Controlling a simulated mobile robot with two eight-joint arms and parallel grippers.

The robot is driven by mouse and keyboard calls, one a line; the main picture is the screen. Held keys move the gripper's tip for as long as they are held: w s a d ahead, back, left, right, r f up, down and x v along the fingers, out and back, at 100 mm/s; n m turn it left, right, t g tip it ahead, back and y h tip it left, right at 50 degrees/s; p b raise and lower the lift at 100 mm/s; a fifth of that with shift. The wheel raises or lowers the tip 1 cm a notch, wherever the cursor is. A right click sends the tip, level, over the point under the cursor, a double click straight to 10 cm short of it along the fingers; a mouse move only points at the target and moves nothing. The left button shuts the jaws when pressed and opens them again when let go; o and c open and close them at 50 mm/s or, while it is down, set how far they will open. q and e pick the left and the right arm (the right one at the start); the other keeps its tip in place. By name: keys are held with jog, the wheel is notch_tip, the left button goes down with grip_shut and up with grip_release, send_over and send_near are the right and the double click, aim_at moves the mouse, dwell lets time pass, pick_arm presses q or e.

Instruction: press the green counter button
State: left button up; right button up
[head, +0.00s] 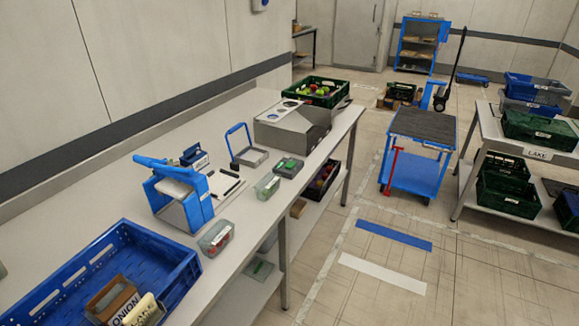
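A small dark grey box with a green top piece (289,164), which looks like the green counter button, sits on the long white counter (215,240) near its front edge. It stands to the right of a clear-walled container with a greenish lid (267,186) and in front of a grey metal box. The green piece is small in the head view, and I cannot tell whether it is pressed. Neither of my grippers is in view.
A blue-framed device (205,204), a tray with a blue handle (252,157) and a blue crate (185,270) stand on the counter. A grey box with round openings (302,126) stands behind the button. A blue cart (412,172) stands on the floor to the right.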

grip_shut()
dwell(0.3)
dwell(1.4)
